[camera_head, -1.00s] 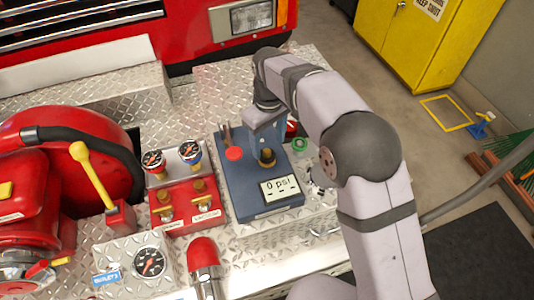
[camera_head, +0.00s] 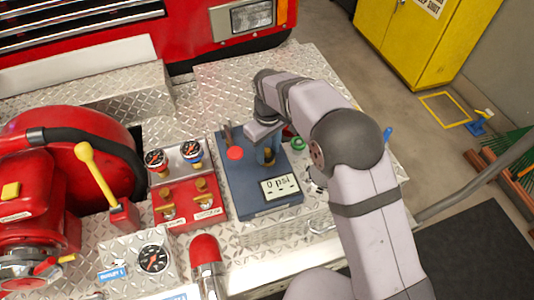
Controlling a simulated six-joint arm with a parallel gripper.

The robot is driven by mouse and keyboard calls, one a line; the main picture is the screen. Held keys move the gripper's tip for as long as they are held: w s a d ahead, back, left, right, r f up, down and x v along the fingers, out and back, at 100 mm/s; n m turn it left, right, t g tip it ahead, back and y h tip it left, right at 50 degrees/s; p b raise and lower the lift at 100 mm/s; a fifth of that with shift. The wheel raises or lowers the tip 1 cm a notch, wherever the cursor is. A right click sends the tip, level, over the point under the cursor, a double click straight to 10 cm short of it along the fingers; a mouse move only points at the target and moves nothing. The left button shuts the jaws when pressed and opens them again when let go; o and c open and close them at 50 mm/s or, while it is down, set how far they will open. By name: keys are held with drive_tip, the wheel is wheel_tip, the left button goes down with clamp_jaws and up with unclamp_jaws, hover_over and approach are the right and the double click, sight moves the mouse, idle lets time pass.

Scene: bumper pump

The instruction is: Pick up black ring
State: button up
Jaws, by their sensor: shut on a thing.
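My gripper (camera_head: 266,150) points down over the blue box (camera_head: 245,190) and is shut around the upper part of the brass-coloured fitting (camera_head: 268,161) that stands on it. The fingers hide part of this fitting. I cannot make out a black ring with certainty; one at the fitting would be too small or covered by the fingers. A small dark and white item (camera_head: 315,180) shows at the right of the box, partly hidden by my arm, and I cannot tell what it is.
A red disc (camera_head: 235,153) and a display panel (camera_head: 280,188) are on the box. The red gauge panel (camera_head: 188,200) and yellow lever (camera_head: 95,172) stand to the left. Bare diamond plate (camera_head: 225,85) lies behind.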

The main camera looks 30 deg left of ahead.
wheel_tip(320, 180, up, 9)
drive_tip(key=b, duration=0.3)
drive_tip(key=shift+f, duration=0.15)
drive_tip(key=shift+r, duration=0.75)
drive_tip(key=shift+f, duration=0.1)
drive_tip(key=w+d+f+t+y+p, duration=0.1)
drive_tip(key=w+d+f, duration=0.3)
drive_tip(key=w+d, duration=0.8)
drive_tip(key=w+d+f+t+y+p, duration=0.1)
drive_tip(key=w+d+f, duration=0.3)
drive_tip(key=w+d, duration=0.8)
drive_tip(key=shift+w, duration=1.1)
